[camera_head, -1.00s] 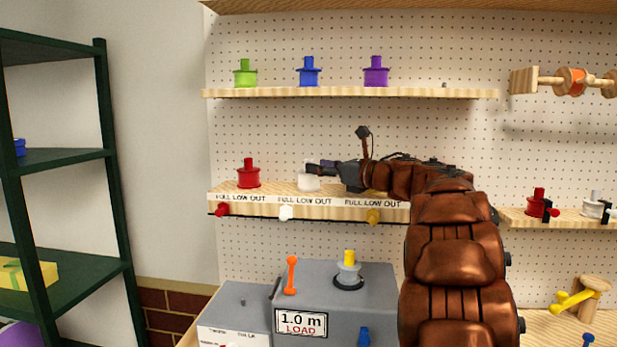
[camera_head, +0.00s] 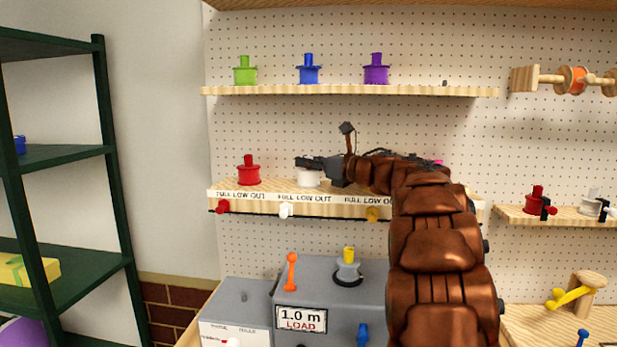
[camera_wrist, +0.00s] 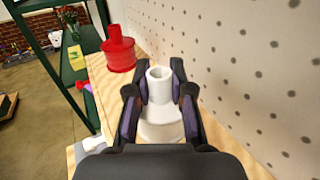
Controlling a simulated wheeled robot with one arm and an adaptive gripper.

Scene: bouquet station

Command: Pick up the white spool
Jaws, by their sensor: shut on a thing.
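The white spool (camera_head: 308,178) stands upright on the middle wooden shelf, partly hidden behind my gripper in the head view. In the wrist view the white spool (camera_wrist: 160,118) sits between my two fingers, its hollow neck pointing up. My gripper (camera_head: 310,163) reaches in from the right, and its fingers (camera_wrist: 160,95) are shut on the spool's neck. The spool's base appears to rest on the shelf; I cannot see a gap under it.
A red spool (camera_head: 249,171) stands just left on the same shelf (camera_head: 240,196). Pegboard lies close behind. Green, blue and purple spools (camera_head: 376,70) stand on the shelf above. A grey machine (camera_head: 318,292) is below. A dark green rack (camera_head: 112,200) stands at left.

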